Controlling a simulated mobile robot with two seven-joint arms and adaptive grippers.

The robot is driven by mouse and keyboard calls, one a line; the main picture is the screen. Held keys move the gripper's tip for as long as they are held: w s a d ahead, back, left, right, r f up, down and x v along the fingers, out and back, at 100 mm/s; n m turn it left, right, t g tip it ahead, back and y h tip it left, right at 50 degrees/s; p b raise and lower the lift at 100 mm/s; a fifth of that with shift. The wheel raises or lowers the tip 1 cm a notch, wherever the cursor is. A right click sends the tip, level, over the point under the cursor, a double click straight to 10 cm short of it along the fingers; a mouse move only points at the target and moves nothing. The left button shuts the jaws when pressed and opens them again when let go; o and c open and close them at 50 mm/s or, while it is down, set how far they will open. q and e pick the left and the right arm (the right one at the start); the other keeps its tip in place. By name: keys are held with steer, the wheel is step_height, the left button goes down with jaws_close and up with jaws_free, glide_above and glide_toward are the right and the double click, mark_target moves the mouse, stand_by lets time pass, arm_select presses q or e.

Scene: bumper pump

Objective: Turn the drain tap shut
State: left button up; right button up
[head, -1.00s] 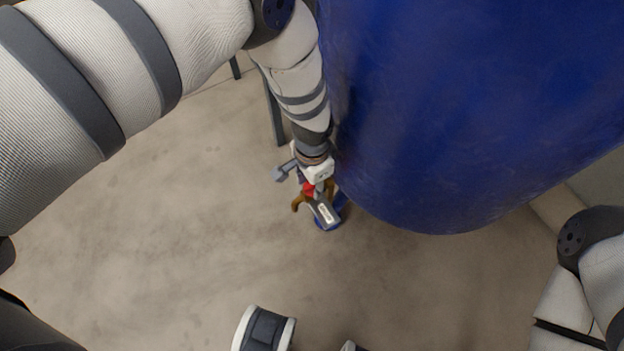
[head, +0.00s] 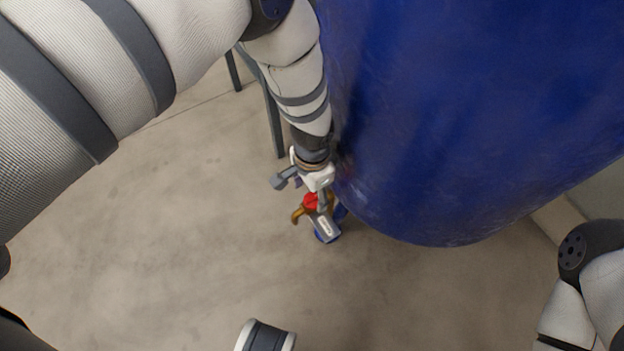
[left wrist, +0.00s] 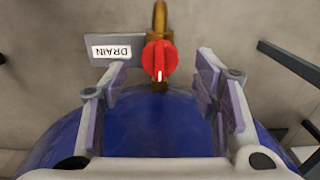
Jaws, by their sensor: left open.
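The drain tap has a red handle (head: 311,201) and a brass spout (head: 298,215), low by the blue drum (head: 450,150). In the left wrist view the red handle (left wrist: 160,60) stands between the open fingers of my left gripper (left wrist: 161,70), with clear gaps on both sides. A white mark on the handle points down in that picture. The brass spout (left wrist: 160,14) rises behind it. In the head view my left gripper (head: 305,190) hangs just above the handle and partly covers the tap. My right gripper is not in view.
Dark stand legs (head: 273,120) are behind my left arm. The concrete floor (head: 170,220) is clear to the left.

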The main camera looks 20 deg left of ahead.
mark_target(312, 197)
arm_select(q)
step_height(312, 197, up, 10)
steer(key=shift+f, duration=0.1)
